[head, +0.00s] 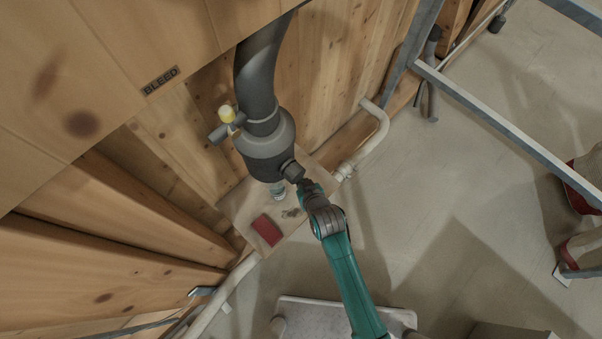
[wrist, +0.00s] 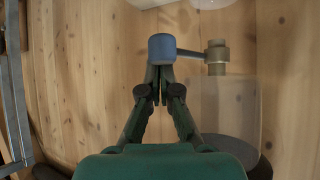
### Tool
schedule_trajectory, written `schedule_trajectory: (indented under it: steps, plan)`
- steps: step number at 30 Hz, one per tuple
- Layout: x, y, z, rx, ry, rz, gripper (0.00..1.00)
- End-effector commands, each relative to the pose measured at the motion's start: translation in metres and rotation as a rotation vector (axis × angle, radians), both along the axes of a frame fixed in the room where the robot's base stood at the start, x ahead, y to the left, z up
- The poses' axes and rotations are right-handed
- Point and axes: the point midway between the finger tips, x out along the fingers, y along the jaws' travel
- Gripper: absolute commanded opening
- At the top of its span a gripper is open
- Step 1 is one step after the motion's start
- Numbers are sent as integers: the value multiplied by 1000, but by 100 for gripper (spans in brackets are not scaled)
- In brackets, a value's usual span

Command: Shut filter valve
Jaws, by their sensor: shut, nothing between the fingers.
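A lever with a blue knob (wrist: 162,47) shows in the wrist view. Its thin arm runs right to a tan-grey round hub (wrist: 217,52), roughly level across the picture. My gripper (wrist: 160,88) is shut and empty, with its fingertips just below the blue knob; I cannot tell whether they touch it. In the head view my gripper (head: 304,184) is beside the lower end of a dark grey filter body (head: 268,146). A dark stub (head: 292,171) sticks out from this body towards my gripper. I cannot make out the blue knob in the head view.
A red block (head: 267,230) lies on a wooden board below. Wooden walls stand behind; a white pipe (head: 375,135) runs right. Floor at right is largely open.

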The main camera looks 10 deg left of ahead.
Motion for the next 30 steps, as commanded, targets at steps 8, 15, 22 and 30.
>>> schedule_trajectory:
  steps: [8, 15, 22, 30]
  plan:
    - [-6, 0, -1, -2, 2, 1, 0]
    - [-7, -1, -1, -1, 3, 0, 0]
    - [-13, -7, -2, -1, 3, -1, 0]
    - [-18, -12, -1, -1, 2, 0, 0]
